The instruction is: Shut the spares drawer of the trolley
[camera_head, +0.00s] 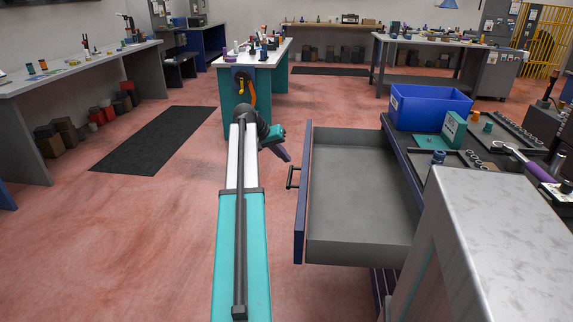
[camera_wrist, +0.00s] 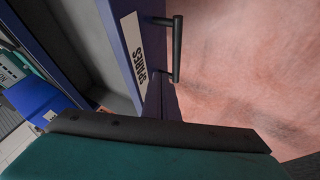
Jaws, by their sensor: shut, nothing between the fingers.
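The spares drawer (camera_head: 362,237) of the trolley stands pulled out to the left in the head view, its grey inside empty. Its dark blue front has a black bar handle (camera_head: 291,177). In the wrist view the drawer front carries a white SPARES label (camera_wrist: 132,47), and the handle (camera_wrist: 176,50) sticks out to the right. My gripper (camera_head: 284,155) is shut and empty, just outside the drawer front near its far end.
The trolley top (camera_head: 398,146) holds a blue bin (camera_head: 430,108), a green box (camera_head: 453,128) and tools. A bench with a teal base (camera_head: 235,97) stands behind my arm. A black mat (camera_head: 155,140) lies on the floor to the left.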

